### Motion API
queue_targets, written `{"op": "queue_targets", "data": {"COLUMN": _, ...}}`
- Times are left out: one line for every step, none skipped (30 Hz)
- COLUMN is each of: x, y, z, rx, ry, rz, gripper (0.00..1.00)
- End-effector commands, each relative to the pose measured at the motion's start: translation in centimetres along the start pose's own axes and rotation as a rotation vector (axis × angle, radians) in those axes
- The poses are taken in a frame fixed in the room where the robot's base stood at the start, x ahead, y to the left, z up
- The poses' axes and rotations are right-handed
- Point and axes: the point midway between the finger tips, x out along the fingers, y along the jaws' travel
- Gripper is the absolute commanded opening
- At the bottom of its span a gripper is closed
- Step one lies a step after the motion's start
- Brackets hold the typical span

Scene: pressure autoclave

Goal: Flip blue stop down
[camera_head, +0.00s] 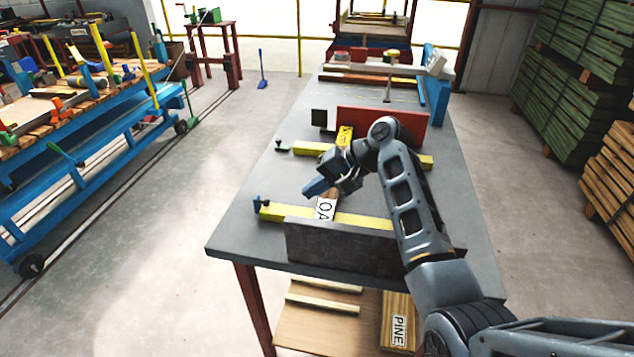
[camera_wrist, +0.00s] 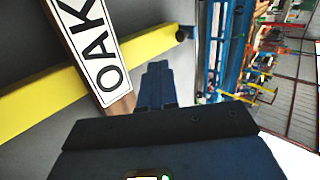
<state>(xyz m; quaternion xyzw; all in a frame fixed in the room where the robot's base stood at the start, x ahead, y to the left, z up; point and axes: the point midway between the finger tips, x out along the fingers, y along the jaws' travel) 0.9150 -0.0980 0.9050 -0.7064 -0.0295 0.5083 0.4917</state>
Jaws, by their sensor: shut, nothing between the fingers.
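A board labelled OAK (camera_head: 326,207) lies across the yellow bars beneath my gripper. A dark upright plate (camera_head: 338,248) stands at the near table edge, and a red plate (camera_head: 405,125) stands farther back. The table's left strip (camera_head: 245,225) is clear.

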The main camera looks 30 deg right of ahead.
Motion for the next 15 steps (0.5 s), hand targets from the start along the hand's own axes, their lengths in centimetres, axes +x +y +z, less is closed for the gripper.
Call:
{"op": "queue_targets", "data": {"x": 1.0, "y": -0.1, "z": 0.1, "rx": 0.0, "ry": -0.003, "rz": 0.001, "gripper": 0.0}}
{"op": "queue_targets", "data": {"x": 1.6, "y": -0.1, "z": 0.1, "rx": 0.001, "ry": -0.003, "rz": 0.001, "gripper": 0.0}}
{"op": "queue_targets", "data": {"x": 2.4, "y": -0.1, "z": 0.0, "rx": 0.002, "ry": -0.003, "rz": 0.001, "gripper": 0.0}}
{"op": "queue_targets", "data": {"x": 3.0, "y": -0.1, "z": 0.0, "rx": 0.001, "ry": -0.003, "rz": 0.001, "gripper": 0.0}}
{"op": "queue_targets", "data": {"x": 3.6, "y": -0.1, "z": 0.1, "rx": 0.001, "ry": -0.003, "rz": 0.001, "gripper": 0.0}}
{"op": "queue_targets", "data": {"x": 4.4, "y": -0.1, "z": 0.0, "rx": 0.0, "ry": -0.002, "rz": 0.0, "gripper": 0.0}}
{"op": "queue_targets", "data": {"x": 5.0, "y": -0.1, "z": 0.1, "rx": 0.001, "ry": -0.003, "rz": 0.001, "gripper": 0.0}}
{"op": "queue_targets", "data": {"x": 5.5, "y": -0.1, "z": 0.0, "rx": 0.0, "ry": -0.002, "rz": 0.001, "gripper": 0.0}}
{"op": "queue_targets", "data": {"x": 6.0, "y": -0.3, "z": 0.1, "rx": 0.0, "ry": -0.002, "rz": 0.001, "gripper": 0.0}}
{"op": "queue_targets", "data": {"x": 6.3, "y": -0.9, "z": 0.0, "rx": -0.002, "ry": -0.001, "rz": 0.0, "gripper": 0.0}}
{"op": "queue_targets", "data": {"x": 6.6, "y": -1.2, "z": 0.0, "rx": -0.002, "ry": -0.001, "rz": 0.0, "gripper": 0.0}}
{"op": "queue_targets", "data": {"x": 7.0, "y": -1.6, "z": 0.0, "rx": -0.002, "ry": -0.001, "rz": 0.0, "gripper": 0.0}}
{"op": "queue_targets", "data": {"x": 7.3, "y": -1.8, "z": 0.0, "rx": -0.002, "ry": 0.0, "rz": 0.0, "gripper": 0.0}}
{"op": "queue_targets", "data": {"x": 7.5, "y": -1.9, "z": 0.0, "rx": -0.001, "ry": 0.0, "rz": 0.0, "gripper": 0.0}}
{"op": "queue_targets", "data": {"x": 7.8, "y": -2.1, "z": 0.0, "rx": 0.001, "ry": 0.0, "rz": 0.0, "gripper": 0.0}}
